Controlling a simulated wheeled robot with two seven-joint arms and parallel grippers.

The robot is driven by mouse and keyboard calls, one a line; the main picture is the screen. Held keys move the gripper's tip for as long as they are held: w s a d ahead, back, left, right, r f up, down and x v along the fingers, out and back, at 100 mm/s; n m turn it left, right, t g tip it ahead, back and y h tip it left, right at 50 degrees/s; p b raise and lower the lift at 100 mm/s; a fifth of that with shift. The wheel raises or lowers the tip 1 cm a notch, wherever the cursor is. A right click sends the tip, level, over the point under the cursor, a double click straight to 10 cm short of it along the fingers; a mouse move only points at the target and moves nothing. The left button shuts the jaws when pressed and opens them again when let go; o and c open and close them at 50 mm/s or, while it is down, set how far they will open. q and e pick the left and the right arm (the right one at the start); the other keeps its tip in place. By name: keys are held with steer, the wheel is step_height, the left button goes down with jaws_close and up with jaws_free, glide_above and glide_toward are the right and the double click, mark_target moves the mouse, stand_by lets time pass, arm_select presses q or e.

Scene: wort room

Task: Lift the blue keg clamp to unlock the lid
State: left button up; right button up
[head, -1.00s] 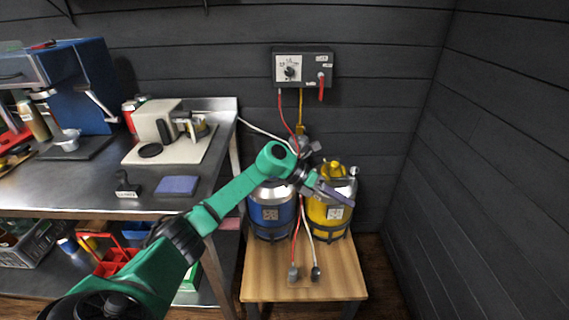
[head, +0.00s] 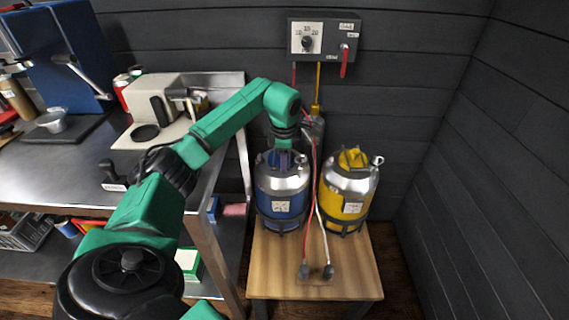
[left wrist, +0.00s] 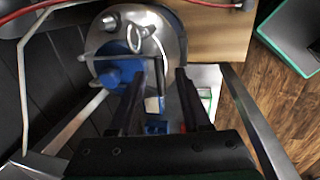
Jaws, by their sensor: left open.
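The blue keg (head: 281,205) stands upright on the low wooden table, with a silver metal top. Its blue clamp (left wrist: 115,76) shows in the left wrist view on the round metal lid, beside a wire ring and metal bar. In the head view the clamp is mostly hidden behind my left gripper (head: 284,160). That gripper points down over the top of the blue keg. In the left wrist view its two dark fingers (left wrist: 169,72) are apart, over the lid's edge, with the clamp to their left. I cannot tell whether they touch anything. My right gripper is not in view.
A yellow keg (head: 345,200) stands close on the right. Red and white hoses (head: 316,190) run down between the kegs from a wall control box (head: 324,38). A steel bench (head: 60,170) is at left. The wooden table's front (head: 345,272) is mostly clear.

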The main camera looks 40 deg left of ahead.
arm_select(q)
steer(key=shift+w+f, duration=0.15)
steer(key=shift+f, duration=0.55)
jaws_close()
stand_by(0.9)
